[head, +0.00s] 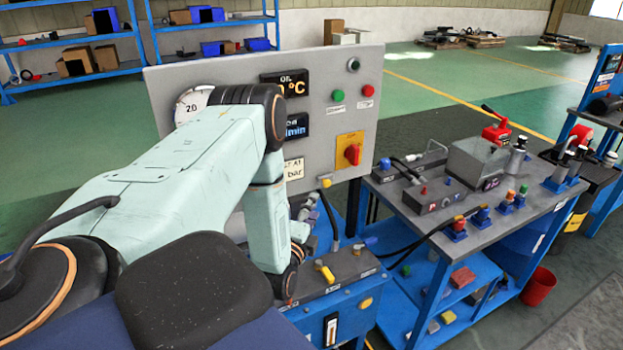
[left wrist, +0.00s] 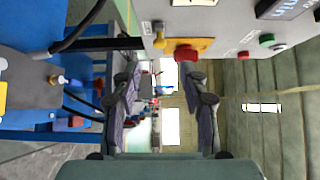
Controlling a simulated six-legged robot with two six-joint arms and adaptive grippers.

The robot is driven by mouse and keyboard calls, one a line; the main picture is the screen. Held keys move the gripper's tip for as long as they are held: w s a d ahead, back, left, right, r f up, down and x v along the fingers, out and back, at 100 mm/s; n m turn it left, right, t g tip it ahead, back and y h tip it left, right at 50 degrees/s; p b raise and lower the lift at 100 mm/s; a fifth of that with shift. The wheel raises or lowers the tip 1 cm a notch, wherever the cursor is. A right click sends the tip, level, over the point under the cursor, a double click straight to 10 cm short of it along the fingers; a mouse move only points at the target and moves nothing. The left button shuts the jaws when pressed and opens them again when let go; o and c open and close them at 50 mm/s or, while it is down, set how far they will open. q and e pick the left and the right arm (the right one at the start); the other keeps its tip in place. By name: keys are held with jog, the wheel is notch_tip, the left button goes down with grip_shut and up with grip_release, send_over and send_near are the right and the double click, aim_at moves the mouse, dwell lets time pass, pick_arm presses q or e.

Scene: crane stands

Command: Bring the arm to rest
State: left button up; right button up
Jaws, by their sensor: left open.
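My left arm (head: 175,175) reaches in from the left in the head view, bends at a dark elbow, and its forearm hangs down in front of the grey control panel. My left gripper (head: 308,218) is mostly hidden behind the forearm there. In the left wrist view the left gripper (left wrist: 162,80) is open, its two fingers well apart with nothing between them. The panel (left wrist: 225,18) runs along the top of that sideways view, close to the fingers, with its red switch on a yellow plate (left wrist: 187,50). My right gripper is not in view.
The control panel (head: 340,85) stands close by the arm. A blue unit with a yellow-handled valve (head: 325,272) sits below the wrist. A blue bench (head: 480,235) with several devices and cables stands to the right. A red bucket (head: 538,287) is on the floor. Open green floor lies behind.

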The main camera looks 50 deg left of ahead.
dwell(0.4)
pick_arm(q)
jog(key=s+d+f+n+g+h+b, duration=0.1)
jog(key=s+d+f+n+g+h, duration=0.1)
jog(key=s+d+f+n+g, duration=0.25)
jog(key=s+d+f+n+g+h+b, duration=0.1)
jog(key=s+d+f+n+h+b, duration=0.15)
jog(key=d+f, duration=0.4)
jog(key=s+d+f+n+g+h+b, duration=0.1)
jog(key=s+d+f+n+g+h, duration=0.15)
jog(key=s+f+n, duration=0.4)
jog(key=s+d+f+g+h+b, duration=0.1)
jog(key=s+d+f+g+b, duration=0.6)
jog(key=s+d+f+b, duration=0.4)
jog(key=s+d+f+m, duration=0.1)
jog(key=s+d, duration=0.1)
jog(key=s, duration=0.2)
jog(key=shift+s+f+g+h+b, duration=0.2)
jog(key=shift+s+g+h+b, duration=0.05)
jog(key=shift+g+h+b, duration=0.15)
